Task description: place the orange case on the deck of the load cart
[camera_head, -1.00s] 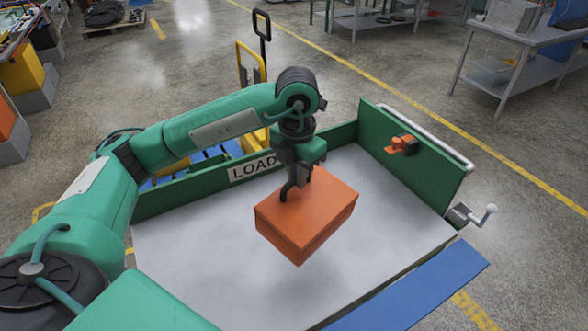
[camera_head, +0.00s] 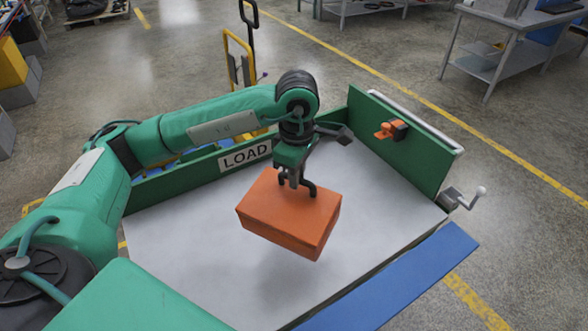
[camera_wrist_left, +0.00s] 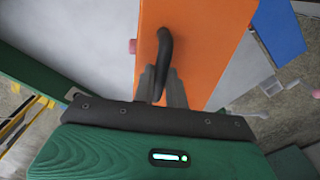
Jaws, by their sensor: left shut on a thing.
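The orange case (camera_head: 288,215) hangs from my left gripper (camera_head: 297,183) above the grey-white deck (camera_head: 180,255) of the load cart. A soft shadow lies on the deck below it, so the case seems to be a little above the surface. My left gripper is shut on the case's dark handle. In the left wrist view the handle (camera_wrist_left: 165,55) stands between the fingers, with the orange top (camera_wrist_left: 205,40) of the case behind it. The cart carries a "LOAD" sign (camera_head: 245,156) on its green back wall. My right gripper is not in view.
A green side wall (camera_head: 400,140) with an orange-and-black clamp (camera_head: 391,130) bounds the deck at the right. A crank handle (camera_head: 465,198) sticks out beyond it. A blue flap (camera_head: 395,283) runs along the near right edge. The deck around the case is clear.

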